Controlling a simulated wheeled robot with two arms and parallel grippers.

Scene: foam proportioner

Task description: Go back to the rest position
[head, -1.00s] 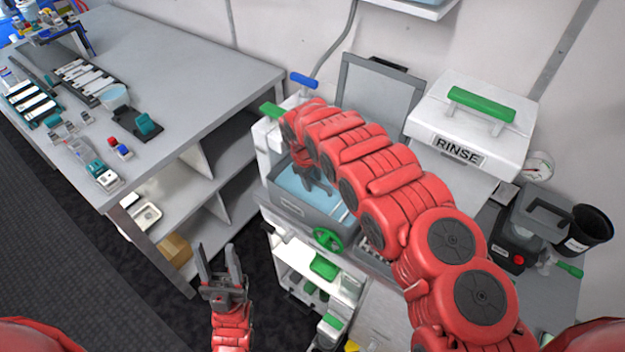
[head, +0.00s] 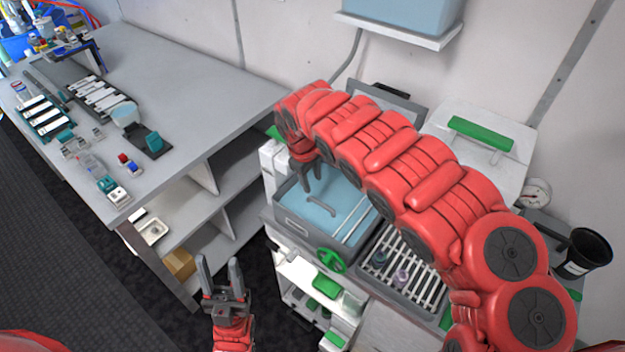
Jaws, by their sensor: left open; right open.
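My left gripper (head: 222,282) is open and empty, pointing up over the dark floor in front of the shelf unit. My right gripper (head: 316,175) hangs above the grey basin (head: 290,222) of blue liquid (head: 335,222), its fingers pointing down. It looks open, and nothing shows between its fingers. My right arm arches across the middle and right of the view and hides part of the wash station.
A grey table (head: 190,75) with trays and small parts stands at the left. A slatted rack (head: 405,270) with small items, a green valve wheel (head: 331,261), a white box with a green handle (head: 483,133) and a black cup (head: 584,250) are at the right.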

